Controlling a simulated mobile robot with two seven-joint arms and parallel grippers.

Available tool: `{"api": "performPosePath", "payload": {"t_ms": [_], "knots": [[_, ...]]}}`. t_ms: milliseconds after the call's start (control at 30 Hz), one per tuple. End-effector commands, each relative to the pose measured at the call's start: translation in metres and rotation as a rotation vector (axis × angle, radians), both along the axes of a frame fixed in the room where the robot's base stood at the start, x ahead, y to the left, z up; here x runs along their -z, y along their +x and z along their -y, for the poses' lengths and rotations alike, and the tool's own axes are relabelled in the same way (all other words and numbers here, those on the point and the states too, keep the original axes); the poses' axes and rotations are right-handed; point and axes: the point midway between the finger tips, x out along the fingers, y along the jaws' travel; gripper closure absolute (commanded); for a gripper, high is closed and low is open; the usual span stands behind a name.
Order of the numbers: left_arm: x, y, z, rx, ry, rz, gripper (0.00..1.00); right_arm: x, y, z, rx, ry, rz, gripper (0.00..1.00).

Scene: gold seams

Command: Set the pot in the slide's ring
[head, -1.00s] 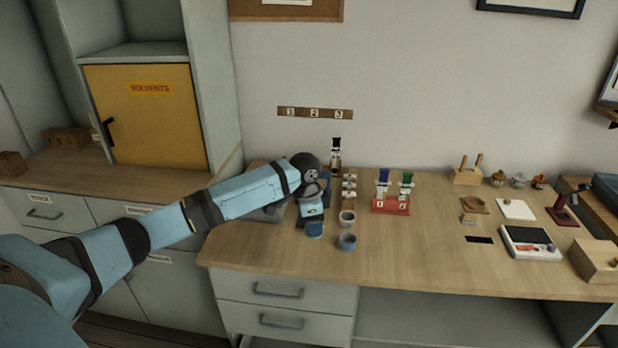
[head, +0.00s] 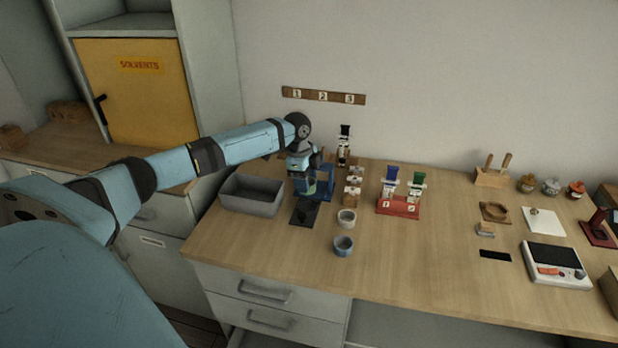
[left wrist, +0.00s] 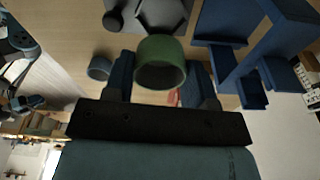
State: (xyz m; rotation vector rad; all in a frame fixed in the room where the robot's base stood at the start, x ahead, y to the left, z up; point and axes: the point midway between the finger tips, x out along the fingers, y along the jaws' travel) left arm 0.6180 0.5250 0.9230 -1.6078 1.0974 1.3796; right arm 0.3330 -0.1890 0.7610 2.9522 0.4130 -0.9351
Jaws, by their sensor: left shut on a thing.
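My left gripper (head: 308,184) is shut on a green pot (left wrist: 160,65). In the left wrist view the round pot sits between the two blue fingers, its open mouth showing. In the head view the gripper and pot are just in front of a blue stand (head: 325,180), which also shows in the left wrist view (left wrist: 275,45). The stand may be the slide; its ring cannot be made out. A dark plate (head: 303,212) lies in front of the stand, near the pot. My right gripper is not in view.
A grey bin (head: 250,196) stands left of the plate. A pale cup (head: 346,219) and a blue-grey cup (head: 343,246) stand to the right. A red rack (head: 398,207) with blue and green items is farther right. The front middle of the bench is clear.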

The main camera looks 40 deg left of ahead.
Motion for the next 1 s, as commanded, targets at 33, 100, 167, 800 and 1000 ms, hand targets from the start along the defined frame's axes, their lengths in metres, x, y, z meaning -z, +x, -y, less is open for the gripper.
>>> {"api": "performPosePath", "payload": {"t_ms": [33,100,167,800,1000], "knots": [[0.005,0.0,0.0,0.0,0.0,0.0,0.71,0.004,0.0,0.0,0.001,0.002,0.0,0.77],[0.009,0.0,0.0,0.0,0.0,0.0,0.71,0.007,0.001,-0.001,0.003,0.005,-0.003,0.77],[0.013,0.0,0.0,0.0,0.0,0.0,0.71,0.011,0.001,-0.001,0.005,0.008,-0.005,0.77],[0.041,0.0,0.0,-0.001,0.001,0.0,0.71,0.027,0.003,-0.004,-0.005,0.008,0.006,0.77],[0.041,0.0,0.0,-0.001,0.001,0.0,0.71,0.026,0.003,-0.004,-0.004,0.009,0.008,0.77]]}}
